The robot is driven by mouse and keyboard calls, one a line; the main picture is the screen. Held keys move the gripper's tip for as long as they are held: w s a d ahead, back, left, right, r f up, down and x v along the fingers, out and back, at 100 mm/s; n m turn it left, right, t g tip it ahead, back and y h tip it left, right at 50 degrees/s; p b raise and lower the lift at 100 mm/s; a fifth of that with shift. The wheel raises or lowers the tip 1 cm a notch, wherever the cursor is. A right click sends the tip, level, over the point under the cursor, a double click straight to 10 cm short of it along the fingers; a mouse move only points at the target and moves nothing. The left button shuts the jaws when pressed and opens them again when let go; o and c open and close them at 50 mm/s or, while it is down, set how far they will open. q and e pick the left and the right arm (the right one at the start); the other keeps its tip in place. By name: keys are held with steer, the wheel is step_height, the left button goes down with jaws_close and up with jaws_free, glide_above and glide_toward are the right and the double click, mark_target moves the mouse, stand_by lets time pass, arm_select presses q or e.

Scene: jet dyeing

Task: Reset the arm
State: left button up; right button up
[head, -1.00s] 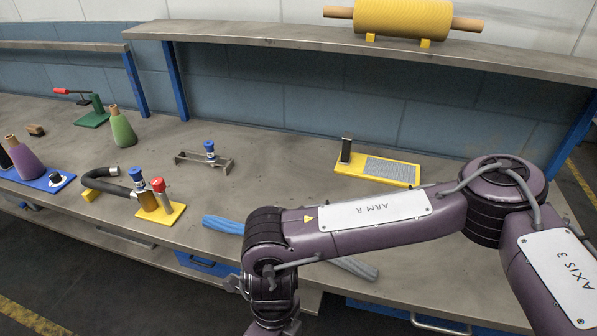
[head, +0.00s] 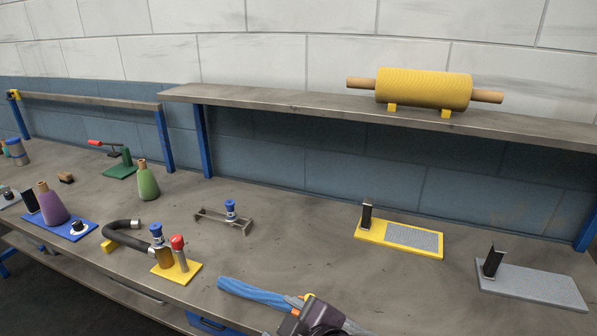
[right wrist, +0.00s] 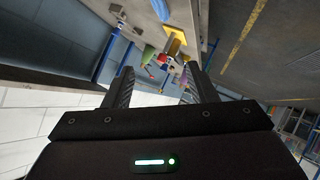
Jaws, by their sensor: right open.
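My right arm (head: 318,318) shows only as a small purple and black part at the bottom edge of the head view. Its gripper is outside that view. In the right wrist view, my right gripper (right wrist: 158,88) is open, its two dark fingers apart with nothing held between them. Beyond the fingers, the bench and its items appear at a strong tilt and small. My left gripper is in neither view.
The bench holds a yellow plate with a grey pad (head: 412,236), a grey plate (head: 530,283), a blue cloth-like strip (head: 255,293), a valve block (head: 182,270) and a green cone (head: 148,182). A yellow roll (head: 424,88) lies on the shelf (head: 300,101).

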steer(key=s+d+f+m+g+h, duration=0.25)
steer(key=s+d+f+m, duration=0.2)
steer(key=d, duration=0.35)
steer(key=s+d+f+m+g+h, duration=0.1)
steer(key=s+d+f+m+h, duration=0.3)
steer(key=d, duration=0.5)
steer(key=s+d+f+m+g+h, duration=0.1)
steer(key=s+d+f+m+g, duration=0.15)
steer(key=d+f+m, duration=0.45)
step_height(320, 180, down, 28)
steer(key=s+n+g, duration=0.1)
steer(key=s+n, duration=0.1)
steer(key=n, duration=0.1)
steer(key=s+d+f, duration=0.2)
steer(key=s+f, duration=0.7)
steer(key=s, duration=0.1)
steer(key=s+d+f+g, duration=0.1)
steer(key=s+d+f, duration=0.1)
steer(key=s+f, duration=0.7)
steer(key=shift+s+f, duration=0.35)
steer(key=shift+f, duration=0.15)
